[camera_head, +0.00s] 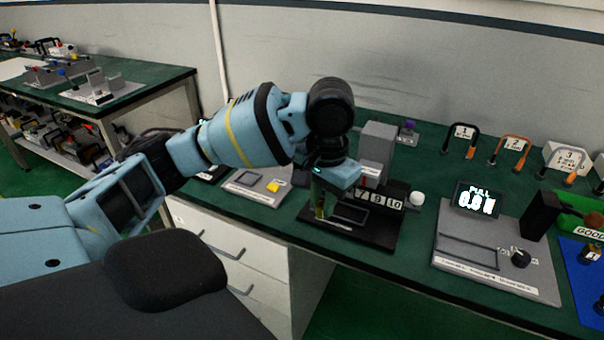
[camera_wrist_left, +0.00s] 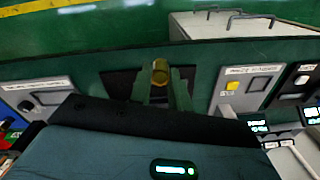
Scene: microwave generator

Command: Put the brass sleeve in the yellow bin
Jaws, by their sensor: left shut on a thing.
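My left gripper (camera_head: 321,203) points down over the front left of a black-based fixture (camera_head: 346,236) with number tiles. It is shut on the brass sleeve (camera_wrist_left: 160,72), a short golden cylinder between the fingertips in the left wrist view, where the gripper (camera_wrist_left: 162,82) also shows. In the head view the fingers mostly hide the sleeve. I cannot tell whether the sleeve touches the fixture's base. I cannot make out a yellow bin in either view. My right gripper is not in view.
A grey post (camera_head: 376,145) and a white knob (camera_head: 417,199) stand behind and right of the gripper. A grey panel with a yellow block (camera_head: 273,185) lies left. A pull-meter console (camera_head: 492,262) and a green tray marked GOOD (camera_head: 572,207) are right. Numbered hooks line the back.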

